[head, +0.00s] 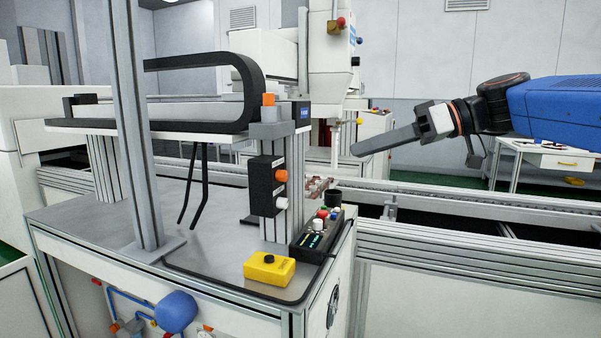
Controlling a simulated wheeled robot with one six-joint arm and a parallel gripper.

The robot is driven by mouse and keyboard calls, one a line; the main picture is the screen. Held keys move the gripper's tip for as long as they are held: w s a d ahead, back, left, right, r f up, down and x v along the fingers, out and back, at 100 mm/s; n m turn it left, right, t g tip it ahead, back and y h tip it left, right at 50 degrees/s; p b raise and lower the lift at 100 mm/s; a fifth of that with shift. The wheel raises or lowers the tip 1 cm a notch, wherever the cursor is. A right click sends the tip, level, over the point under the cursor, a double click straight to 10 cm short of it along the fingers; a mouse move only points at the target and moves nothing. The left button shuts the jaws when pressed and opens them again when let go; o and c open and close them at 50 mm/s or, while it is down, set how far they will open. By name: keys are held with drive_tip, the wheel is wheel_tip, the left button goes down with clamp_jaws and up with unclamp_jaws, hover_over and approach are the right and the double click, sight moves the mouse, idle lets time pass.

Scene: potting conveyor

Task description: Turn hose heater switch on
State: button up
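My gripper (357,148) is at the upper right, its long grey fingers pointing left, in empty air above the conveyor line. I see the fingers from the side, so I cannot tell whether they are open or shut. A black switch box (263,186) is fixed to a metal post, left of and below my gripper. It has an orange knob (281,176) above a white knob (281,203) on its right side. I can read no hose heater label, so I cannot tell which control is that switch. My gripper is apart from all the controls.
A black control panel (310,243) with coloured buttons and a small display stands on the grey machine top. A yellow box (269,269) with a black button sits in front of it. A tall metal post (133,125) and a black cable chain (245,80) stand at the left.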

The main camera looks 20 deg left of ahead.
sight(286, 175)
drive_tip(key=x, duration=1.6)
drive_tip(key=shift+a+f, duration=0.1)
drive_tip(key=shift+a, duration=0.15)
clamp_jaws()
